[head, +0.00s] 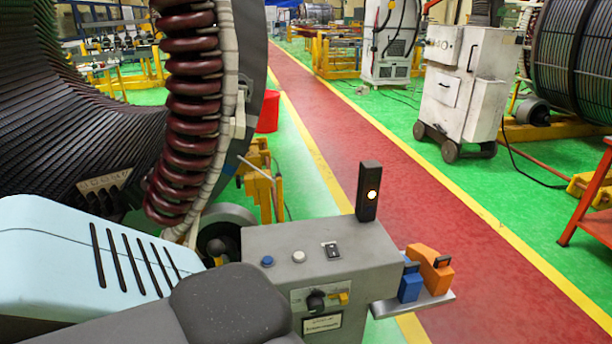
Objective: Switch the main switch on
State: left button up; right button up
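A grey control box (290,245) stands at the bottom middle of the head view. Its top has a blue button (267,261), a white button (299,256) and a small black rocker switch (332,251). Its front has a black rotary knob (316,301) with a yellow piece (343,298) beside it, above a label plate too small to read. I cannot tell which control is the main switch or its position. Neither of my grippers is in view.
A blue block (410,283) and an orange block (430,268) sit on a ledge (435,300) at the box's right. The large stator (80,110) with dark red coils (190,120) stands left. The red walkway (400,170) is clear; a white wheeled cabinet (465,85) stands beyond it.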

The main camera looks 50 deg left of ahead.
aim_at(315, 303)
jog(key=i+l+u, duration=0.2)
jog(key=u, duration=0.3)
jog(key=i+l+u, duration=0.15)
jog(key=l+u, duration=0.3)
jog(key=i+l+u, duration=0.1)
jog(key=l+u, duration=0.25)
jog(key=l, duration=0.2)
jog(key=l+u, duration=0.35)
jog(key=l, duration=0.15)
